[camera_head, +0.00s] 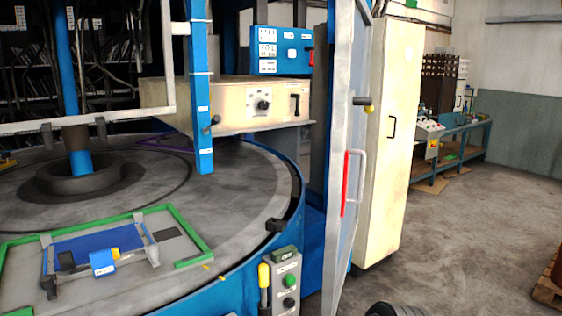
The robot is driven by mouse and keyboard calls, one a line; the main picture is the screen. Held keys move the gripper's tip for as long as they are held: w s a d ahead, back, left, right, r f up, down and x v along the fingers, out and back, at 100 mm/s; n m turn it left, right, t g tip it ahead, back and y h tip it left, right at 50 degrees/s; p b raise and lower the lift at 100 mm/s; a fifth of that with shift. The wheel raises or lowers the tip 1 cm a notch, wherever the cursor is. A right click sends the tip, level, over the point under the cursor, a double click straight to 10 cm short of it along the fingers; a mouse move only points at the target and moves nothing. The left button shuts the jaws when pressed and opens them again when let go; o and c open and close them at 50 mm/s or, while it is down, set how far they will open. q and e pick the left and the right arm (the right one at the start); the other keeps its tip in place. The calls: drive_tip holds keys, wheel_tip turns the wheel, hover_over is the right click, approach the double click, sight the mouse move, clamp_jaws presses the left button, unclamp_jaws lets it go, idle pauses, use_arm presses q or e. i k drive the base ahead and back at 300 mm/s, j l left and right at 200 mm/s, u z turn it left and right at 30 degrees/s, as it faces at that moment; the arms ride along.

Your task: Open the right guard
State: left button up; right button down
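The right guard (345,140) is a tall grey-framed panel right of the round machine table. It is seen at a steep angle, standing out from the machine towards me, with its near lower end by the control box. It carries a red-and-grey handle (350,183) and a dark lever with a yellow knob (368,106). Whether it is latched cannot be seen. Another grey frame (90,122) with a blue post (199,95) hangs across the machine's left and middle.
A cream cabinet (390,140) stands behind the guard. The turntable (240,185) bears a green-edged fixture (200,243). Grey floor (460,250) is open at right.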

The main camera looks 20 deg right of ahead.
sight(333, 277)
drive_tip(key=l+z, duration=0.25)
drive_tip(key=z, duration=0.2)
drive_tip(key=l+z, duration=0.25)
drive_tip(key=z, duration=0.15)
